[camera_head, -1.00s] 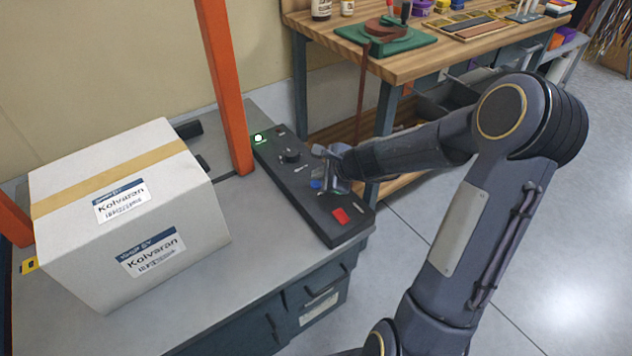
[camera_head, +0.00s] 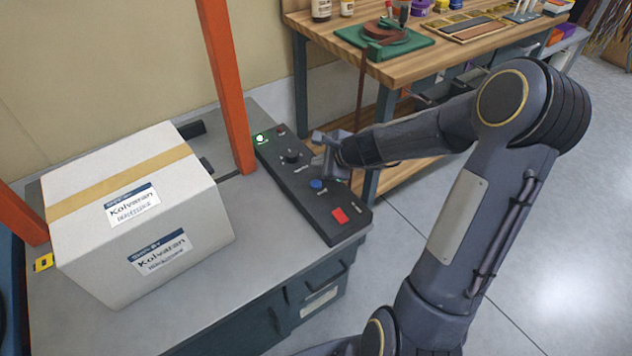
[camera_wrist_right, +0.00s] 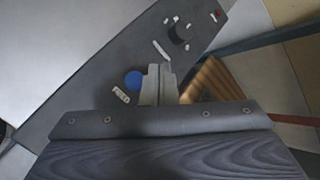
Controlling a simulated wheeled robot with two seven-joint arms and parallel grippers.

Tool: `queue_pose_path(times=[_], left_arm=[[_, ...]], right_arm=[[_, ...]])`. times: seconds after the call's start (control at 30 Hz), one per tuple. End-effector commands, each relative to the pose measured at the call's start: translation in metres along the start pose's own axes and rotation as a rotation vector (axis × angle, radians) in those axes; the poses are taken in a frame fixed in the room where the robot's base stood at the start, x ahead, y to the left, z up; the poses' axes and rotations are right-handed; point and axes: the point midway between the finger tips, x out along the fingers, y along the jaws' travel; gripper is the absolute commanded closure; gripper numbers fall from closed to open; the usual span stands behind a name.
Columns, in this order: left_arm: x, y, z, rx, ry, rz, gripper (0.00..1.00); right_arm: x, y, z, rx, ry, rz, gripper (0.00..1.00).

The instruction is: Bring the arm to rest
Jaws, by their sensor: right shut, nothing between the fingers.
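My right gripper (camera_head: 326,151) is shut and empty. It hangs over the right edge of a black control panel (camera_head: 274,171), beside a blue button (camera_head: 316,184) and apart from it as far as the head view shows. In the right wrist view the shut fingers (camera_wrist_right: 158,75) point over the panel, with the blue button (camera_wrist_right: 134,80) just left of them. A red button (camera_head: 340,215) sits at the panel's near end, a black knob (camera_head: 290,156) farther up, and a lit green lamp (camera_head: 261,138) at the far end. My left gripper is not in view.
A white taped box (camera_head: 185,248) labelled Kolvaran stands on the grey table (camera_head: 240,280), left of the panel. An orange post (camera_head: 228,85) rises between them. A wooden workbench (camera_head: 440,65) with tools stands behind my right arm. Open floor (camera_head: 560,230) lies to the right.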

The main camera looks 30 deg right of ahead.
Motion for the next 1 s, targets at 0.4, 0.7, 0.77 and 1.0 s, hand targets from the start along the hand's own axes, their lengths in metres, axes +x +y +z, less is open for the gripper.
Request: queue_pose_path(times=[0.4, 0.7, 0.77, 1.0], left_arm=[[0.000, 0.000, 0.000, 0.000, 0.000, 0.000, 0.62], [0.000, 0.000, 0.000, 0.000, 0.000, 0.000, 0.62], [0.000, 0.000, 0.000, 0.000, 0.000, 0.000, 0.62], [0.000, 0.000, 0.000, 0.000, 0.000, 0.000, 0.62]], right_arm=[[0.000, 0.000, 0.000, 0.000, 0.000, 0.000, 1.00], [-0.017, 0.002, 0.019, -0.110, -0.029, 0.003, 1.00], [-0.035, 0.007, 0.038, -0.234, -0.059, 0.009, 1.00], [-0.142, 0.082, 0.105, -0.982, -0.195, 0.077, 1.00]])
